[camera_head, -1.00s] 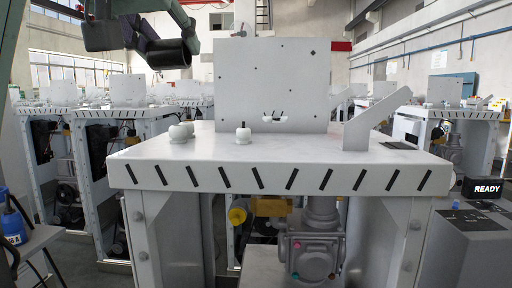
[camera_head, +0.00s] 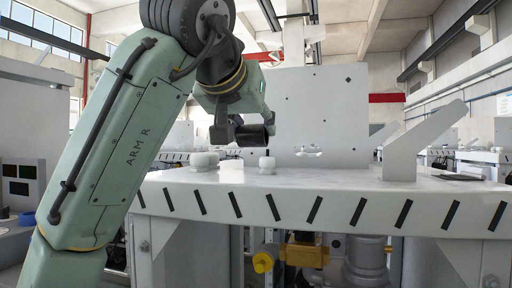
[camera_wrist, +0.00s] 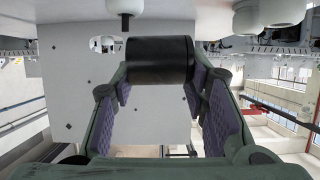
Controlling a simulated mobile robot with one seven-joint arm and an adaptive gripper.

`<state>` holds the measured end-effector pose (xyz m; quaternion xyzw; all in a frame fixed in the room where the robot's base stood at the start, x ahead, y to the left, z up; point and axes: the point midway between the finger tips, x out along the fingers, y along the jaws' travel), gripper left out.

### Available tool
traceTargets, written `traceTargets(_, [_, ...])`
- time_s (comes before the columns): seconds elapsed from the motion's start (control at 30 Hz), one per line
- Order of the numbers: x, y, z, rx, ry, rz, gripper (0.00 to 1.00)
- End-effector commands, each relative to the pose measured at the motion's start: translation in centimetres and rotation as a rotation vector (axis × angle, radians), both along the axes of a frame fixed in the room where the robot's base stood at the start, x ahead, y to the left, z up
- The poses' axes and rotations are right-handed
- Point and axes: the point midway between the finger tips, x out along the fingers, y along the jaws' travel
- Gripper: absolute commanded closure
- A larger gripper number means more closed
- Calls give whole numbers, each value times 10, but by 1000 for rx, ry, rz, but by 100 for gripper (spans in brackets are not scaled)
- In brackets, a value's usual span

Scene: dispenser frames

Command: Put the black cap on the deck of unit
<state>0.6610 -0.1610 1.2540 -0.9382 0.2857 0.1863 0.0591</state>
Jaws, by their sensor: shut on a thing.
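The black cap (camera_head: 252,137) is a dark cylinder lying on its side between the fingers of my gripper (camera_head: 245,128). My gripper is shut on it. In the wrist view, the black cap (camera_wrist: 160,60) spans the space between the purple-padded fingers. The deck (camera_head: 330,184) is the white top of the unit, with black slanted marks along its front edge. The cap shows above the left part of the deck, close to the white knobs; I cannot tell the exact gap. The wrist view looks upside down, with the deck (camera_wrist: 75,10) along its top.
A white upright panel (camera_head: 325,110) stands at the back of the deck, with a slanted bracket (camera_head: 412,145) to its right. White knobs (camera_head: 205,161) (camera_head: 267,165) stand at the left. A flat dark pad (camera_head: 455,177) lies at the right. The deck's middle front is clear.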

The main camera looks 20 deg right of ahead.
Motion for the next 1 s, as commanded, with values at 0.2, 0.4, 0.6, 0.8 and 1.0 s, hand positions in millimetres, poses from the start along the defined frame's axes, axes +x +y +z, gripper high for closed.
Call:
traceTargets(0.2, [39, -16, -3, -1, 2, 2, 91])
traceTargets(0.4, [51, -21, -5, -1, 1, 0, 91])
traceTargets(0.6, [59, -22, -29, 2, -1, 2, 91])
traceTargets(0.8, [58, -23, -41, -1, -2, 0, 91])
traceTargets(1.0, [58, -24, -42, -1, 0, 0, 91])
